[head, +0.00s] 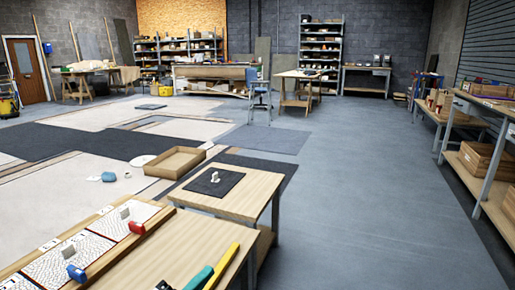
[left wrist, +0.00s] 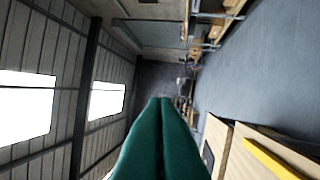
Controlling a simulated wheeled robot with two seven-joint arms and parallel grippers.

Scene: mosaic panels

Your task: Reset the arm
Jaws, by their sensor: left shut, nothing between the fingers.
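My left gripper (head: 207,271) shows at the bottom edge of the head view as teal fingers over the near workbench, beside a yellow bar (head: 222,265). In the left wrist view its two dark green fingers (left wrist: 164,102) lie together, shut and empty, pointing out into the room. The yellow bar also shows in the left wrist view (left wrist: 268,158), lower right, apart from the fingers. My right gripper is in neither view.
A wooden frame with pale mosaic panels (head: 96,245), a red item (head: 137,227) and a blue item (head: 76,272) lies on the near bench. Beyond stand a dark mat (head: 200,184) with a small white piece and a wooden tray (head: 160,167). Shelving (head: 490,165) lines the right; grey floor (head: 370,190) is clear.

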